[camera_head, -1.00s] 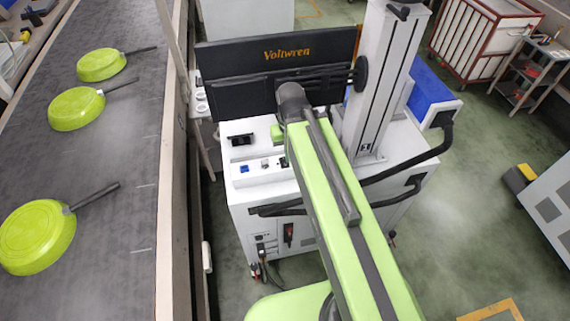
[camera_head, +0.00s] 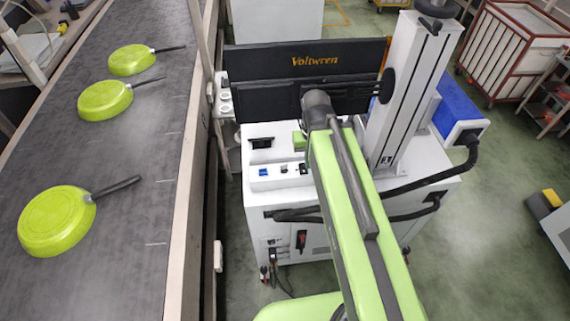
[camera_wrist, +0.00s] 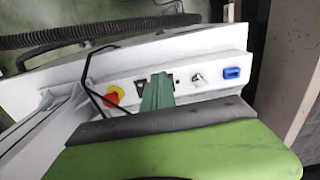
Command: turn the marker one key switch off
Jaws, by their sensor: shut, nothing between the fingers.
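The marker is a white cabinet (camera_head: 350,230) with a black head marked "Voltwren" (camera_head: 315,60). Its control panel shows in the wrist view (camera_wrist: 213,88). The small silver key switch (camera_wrist: 197,77) is on that panel, between a blue part (camera_wrist: 231,72) and my gripper; which way it is turned is too small to tell. It also shows in the head view (camera_head: 284,169). My gripper (camera_wrist: 157,82) is shut and empty, its green fingers in front of the panel, just left of the key switch in the wrist view. In the head view my arm hides most of the gripper.
A red and yellow emergency stop (camera_wrist: 113,93) is on the panel, left of my fingers. A black cable loops near it. A conveyor (camera_head: 120,170) with several lime green pans (camera_head: 57,221) runs along the left. Open floor (camera_head: 500,230) lies right of the cabinet.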

